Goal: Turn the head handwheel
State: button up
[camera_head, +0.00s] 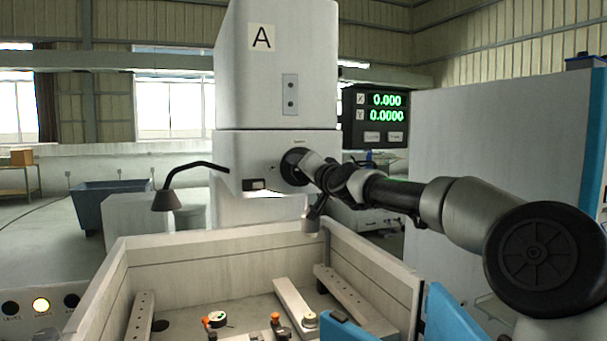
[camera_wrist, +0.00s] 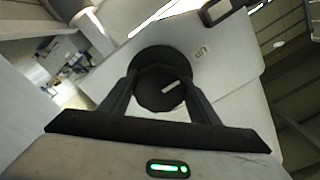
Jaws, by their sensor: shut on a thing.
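The head handwheel (camera_wrist: 160,88) is a round black wheel on the white machine head. In the wrist view it sits between my gripper's two black fingers, with a pale bar-shaped mark on its face. In the head view the handwheel (camera_head: 293,166) shows as a dark disc on the front of the head (camera_head: 262,148), partly hidden by my wrist. My gripper (camera_wrist: 160,82) is shut on the wheel, a finger on each side of its rim. A small label reading "UP" (camera_wrist: 204,50) is on the head beside the wheel.
A work tank (camera_head: 190,255) with fixtures and orange-knobbed clamps stands below my arm. A readout (camera_head: 380,120) shows X 0.000 and Y 0.0000. A black gooseneck lamp (camera_head: 168,198) is left of the head. A large pale cabinet (camera_head: 500,140) stands at right.

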dwell(0.3)
jog(key=o, duration=1.1)
jog(key=shift+c, duration=0.2)
jog(key=shift+s+d+b, duration=0.3)
jog(key=shift+s+b, duration=0.1)
jog(key=shift+s, duration=0.05)
jog(key=b+v, duration=0.6)
jog(key=v, duration=1)
jog(key=shift+s, duration=0.25)
